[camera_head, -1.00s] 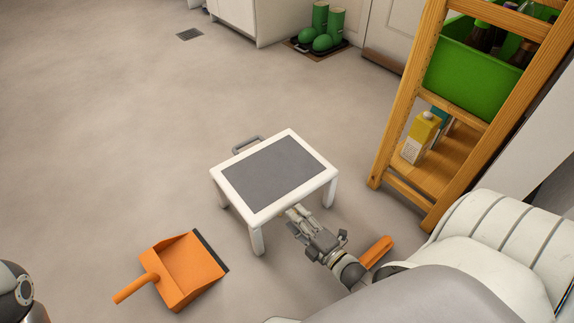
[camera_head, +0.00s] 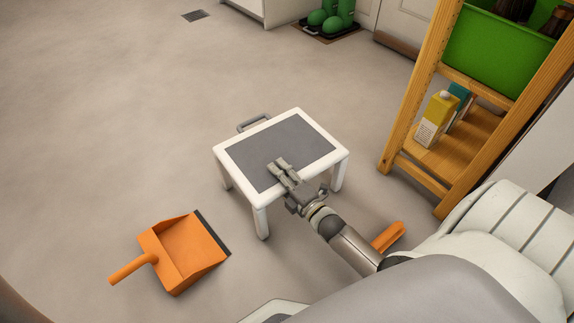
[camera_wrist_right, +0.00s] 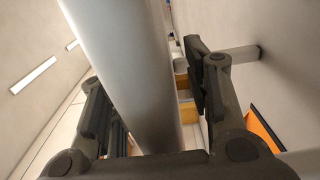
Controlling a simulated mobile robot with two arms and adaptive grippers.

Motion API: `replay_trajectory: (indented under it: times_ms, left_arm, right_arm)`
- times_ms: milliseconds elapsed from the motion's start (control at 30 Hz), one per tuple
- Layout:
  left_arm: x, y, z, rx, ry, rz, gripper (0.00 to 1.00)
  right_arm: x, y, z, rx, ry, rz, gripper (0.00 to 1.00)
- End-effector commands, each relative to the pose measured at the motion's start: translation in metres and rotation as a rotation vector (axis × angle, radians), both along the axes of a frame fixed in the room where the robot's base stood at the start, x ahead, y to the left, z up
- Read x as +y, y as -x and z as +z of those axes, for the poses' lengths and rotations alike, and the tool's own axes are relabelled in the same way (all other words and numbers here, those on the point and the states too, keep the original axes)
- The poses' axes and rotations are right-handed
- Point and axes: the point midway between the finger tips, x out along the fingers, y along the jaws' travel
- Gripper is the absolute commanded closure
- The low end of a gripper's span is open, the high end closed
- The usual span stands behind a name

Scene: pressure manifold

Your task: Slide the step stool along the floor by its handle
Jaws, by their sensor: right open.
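The step stool (camera_head: 232,180) stands upright on the floor, with a white frame and legs and a grey top. Its grey handle (camera_head: 253,122) sticks out from the far left edge, on the side away from me. My right gripper (camera_head: 280,166) is open. In the head view its fingers overlap the grey top and its wrist crosses the near edge; the fingers are clear of the handle. In the right wrist view a broad pale bar (camera_wrist_right: 125,70) runs between the two dark fingers; I cannot tell which part it is. My left gripper is out of view.
An orange dustpan (camera_head: 180,255) lies on the floor at lower left. Another orange object (camera_head: 388,237) lies beside my right arm. A wooden shelf (camera_head: 400,120) with a green crate (camera_head: 500,52) and cartons stands at right. Green boots (camera_head: 335,15) stand behind.

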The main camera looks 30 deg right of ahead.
Motion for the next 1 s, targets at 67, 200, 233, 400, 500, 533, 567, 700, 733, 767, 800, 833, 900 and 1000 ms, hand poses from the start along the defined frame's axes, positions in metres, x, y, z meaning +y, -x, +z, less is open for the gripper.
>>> replay_trajectory:
  times_ms: [67,200,233,400,500,533,567,700,733,767,800,833,900,1000]
  left_arm:
    - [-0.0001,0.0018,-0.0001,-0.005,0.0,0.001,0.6]
    - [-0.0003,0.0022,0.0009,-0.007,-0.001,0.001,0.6]
    - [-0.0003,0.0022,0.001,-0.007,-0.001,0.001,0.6]
    - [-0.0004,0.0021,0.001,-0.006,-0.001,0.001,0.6]
    - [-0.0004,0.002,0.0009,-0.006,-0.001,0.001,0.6]
    - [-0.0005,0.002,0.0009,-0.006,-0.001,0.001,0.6]
    - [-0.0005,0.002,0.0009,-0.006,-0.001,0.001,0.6]
    - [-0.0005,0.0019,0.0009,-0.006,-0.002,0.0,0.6]
    - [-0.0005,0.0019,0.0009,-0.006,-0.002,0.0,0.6]
    - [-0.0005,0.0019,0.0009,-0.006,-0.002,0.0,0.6]
    - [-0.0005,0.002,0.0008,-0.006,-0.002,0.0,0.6]
    - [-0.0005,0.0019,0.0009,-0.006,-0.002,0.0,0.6]
    - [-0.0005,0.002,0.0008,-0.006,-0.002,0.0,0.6]
    - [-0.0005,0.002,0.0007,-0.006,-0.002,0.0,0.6]
  right_arm:
    - [0.0001,-0.0037,-0.0006,0.0,0.001,0.0,0.55]
    - [0.0003,-0.0052,0.0001,0.001,0.001,0.0,0.55]
    - [0.0003,-0.0052,0.0002,0.001,0.001,0.0,0.55]
    - [0.0002,-0.0049,0.0002,0.001,0.001,0.0,0.6]
    - [0.0002,-0.0048,0.0002,0.001,0.001,0.0,0.73]
    - [0.0002,-0.0048,0.0001,0.001,0.001,0.0,0.77]
    - [0.0002,-0.0048,0.0001,0.001,0.001,0.0,0.81]
    - [0.0002,-0.0047,0.0,0.001,0.0,0.0,0.99]
    - [0.0002,-0.0047,0.0,0.001,0.0,0.0,1.0]
    - [0.0002,-0.0046,0.0,0.001,0.0,0.0,1.0]
    - [0.0002,-0.0046,-0.0001,0.001,0.0,0.0,1.0]
    - [0.0002,-0.0046,-0.0001,0.001,0.0,0.0,1.0]
    - [0.0002,-0.0046,-0.0001,0.001,0.0,0.0,1.0]
    - [0.0002,-0.0045,-0.0002,0.001,0.0,0.0,1.0]
